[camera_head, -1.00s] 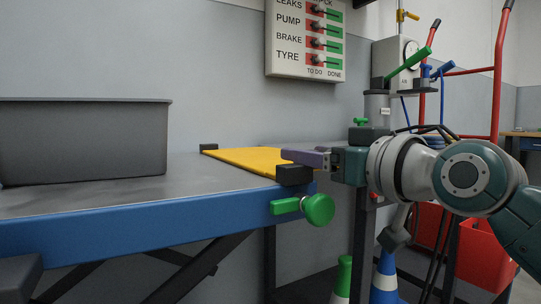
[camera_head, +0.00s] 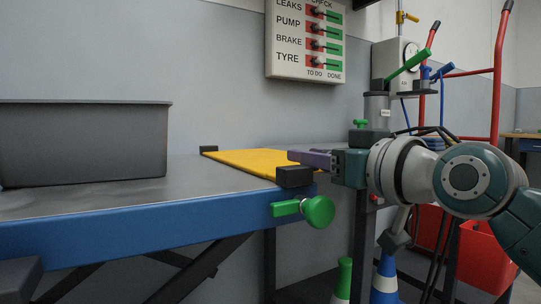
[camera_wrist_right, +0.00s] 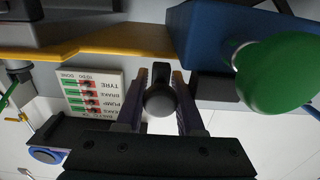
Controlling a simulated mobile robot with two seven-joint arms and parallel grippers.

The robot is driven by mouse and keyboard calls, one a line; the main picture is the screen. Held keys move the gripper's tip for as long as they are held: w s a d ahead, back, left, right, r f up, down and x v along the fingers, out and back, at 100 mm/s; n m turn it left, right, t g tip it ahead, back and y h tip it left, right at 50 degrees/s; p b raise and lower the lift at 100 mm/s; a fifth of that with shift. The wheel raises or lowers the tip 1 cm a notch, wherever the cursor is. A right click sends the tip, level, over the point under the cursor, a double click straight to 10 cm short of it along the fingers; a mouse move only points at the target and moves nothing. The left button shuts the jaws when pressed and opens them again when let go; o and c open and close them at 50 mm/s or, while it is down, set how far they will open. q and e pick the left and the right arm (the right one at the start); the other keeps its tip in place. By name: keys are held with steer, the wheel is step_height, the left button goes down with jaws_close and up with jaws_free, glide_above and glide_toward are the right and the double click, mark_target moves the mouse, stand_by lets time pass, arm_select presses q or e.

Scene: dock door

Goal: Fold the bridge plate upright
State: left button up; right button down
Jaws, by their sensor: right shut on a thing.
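The yellow bridge plate (camera_head: 245,160) lies flat, or nearly so, at the right end of the grey-topped table. Its yellow edge also shows in the right wrist view (camera_wrist_right: 125,46). My right gripper (camera_head: 292,156) is at the plate's right edge, its purple fingers pointing left. In the right wrist view its fingers (camera_wrist_right: 160,78) are shut around a dark rounded handle (camera_wrist_right: 160,102) close to the plate's edge. Whether the handle is fixed to the plate is hard to see. My left gripper is not in view.
A grey bin (camera_head: 85,142) stands on the table at left. Black blocks (camera_head: 294,177) sit beside the plate. A green knob (camera_head: 318,211) sticks out of the blue table edge (camera_head: 150,226). A pump stand (camera_head: 376,108) and a red trolley (camera_head: 498,75) are at right.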

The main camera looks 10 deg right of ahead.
stand_by(0.8)
steer(key=shift+r+m+p, duration=0.3)
steer(key=shift+r+p, duration=0.1)
steer(key=shift+p, duration=0.2)
steer(key=w+d+r+m+p, duration=0.2)
steer(key=d+r+m+p, duration=0.1)
steer(key=d+m, duration=0.4)
steer(key=w+d+r+m+p, duration=0.3)
steer(key=d+m, duration=0.4)
steer(key=m, duration=0.3)
steer(key=shift+r+m+p, duration=0.3)
steer(key=shift+r+p, duration=0.35)
steer(key=shift+r, duration=0.65)
steer(key=shift+f, duration=0.1)
steer(key=c, duration=0.6)
jaws_free()
steer(key=shift+o, duration=0.2)
